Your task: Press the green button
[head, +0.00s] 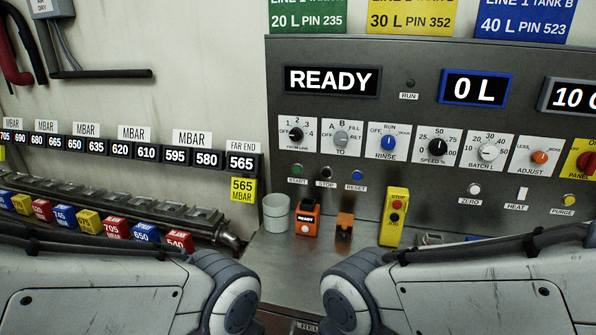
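The control panel (420,100) fills the right half of the head view. A small round green button (297,169) sits at its lower left, above the label START. A dark button (326,173) labelled STOP and a blue button (357,175) labelled RESET are to its right. The display (332,80) reads READY. My two arms come in at the bottom left and bottom right, below the panel. Neither gripper is in view, and nothing touches the green button.
On the ledge stand a grey cup (277,213), an orange device (307,218) reading READY, a small orange-and-black item (345,226) and a yellow STOP/JOG box (394,217). Coloured tags (117,227) line the left rail. The space before the START button looks clear.

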